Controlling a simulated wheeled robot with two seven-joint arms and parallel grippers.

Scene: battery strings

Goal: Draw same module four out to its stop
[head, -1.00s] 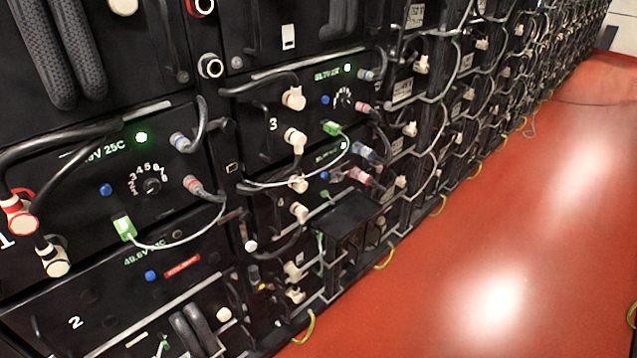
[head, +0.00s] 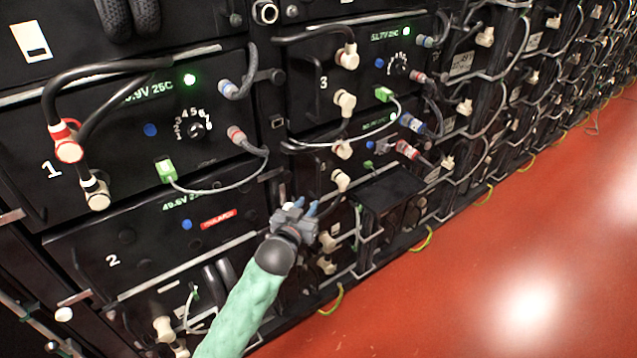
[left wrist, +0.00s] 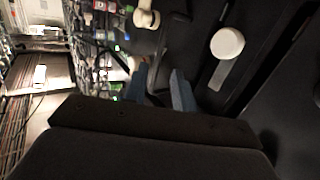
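Module four (head: 312,168) is the black unit under module three in the right-hand column. It has a lit green display (head: 378,124), cream plugs (head: 341,181) and red-ringed and blue-ringed plugs (head: 406,150) on its face. My left gripper (head: 300,207), at the end of a green-sleeved arm, is in front of the lower left of module four and hides part of it. Its blue fingers are apart. My right gripper is not in view.
Module three (head: 324,84) is above. A black box-like ledge (head: 392,190) juts out right of my gripper. The red floor (head: 480,270) is clear at right.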

